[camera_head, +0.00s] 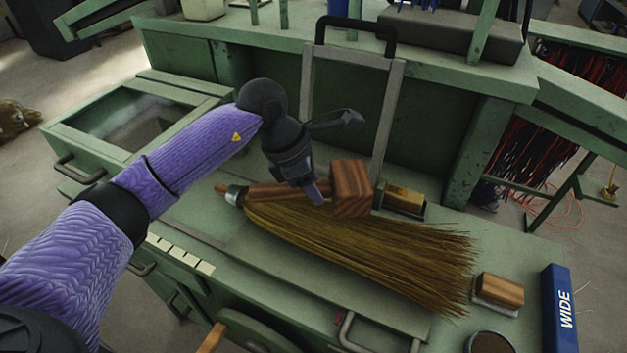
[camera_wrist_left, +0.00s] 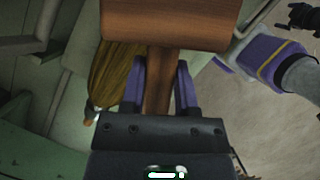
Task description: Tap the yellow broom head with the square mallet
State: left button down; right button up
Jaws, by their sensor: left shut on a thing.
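The yellow broom head (camera_head: 365,245) lies on the green bench, its bristles fanning toward the lower right and its bound end at the left. My left gripper (camera_head: 316,194) is shut on the wooden handle of the square mallet (camera_head: 351,188). The mallet's block-shaped head is just right of the fingers, over the upper edge of the bristles; I cannot tell whether it touches them. In the left wrist view, the mallet (camera_wrist_left: 165,25) has its handle between the two purple fingers (camera_wrist_left: 160,85). Part of the broom head (camera_wrist_left: 118,72) shows left of them.
Another block (camera_head: 404,201) lies behind the mallet. A grey metal frame (camera_head: 391,115) stands behind the broom.

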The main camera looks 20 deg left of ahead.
pick_arm(q)
notch_tip(320, 180, down, 8)
jog(key=b, duration=0.5)
jog(key=shift+r, duration=0.15)
pick_arm(e)
notch_tip(320, 180, down, 6)
pick_arm(q)
notch_tip(320, 180, up, 7)
jog(key=p, duration=0.5)
jog(key=shift+r, duration=0.15)
pick_arm(e)
notch_tip(320, 180, up, 5)
jog(key=shift+d+f, duration=0.1)
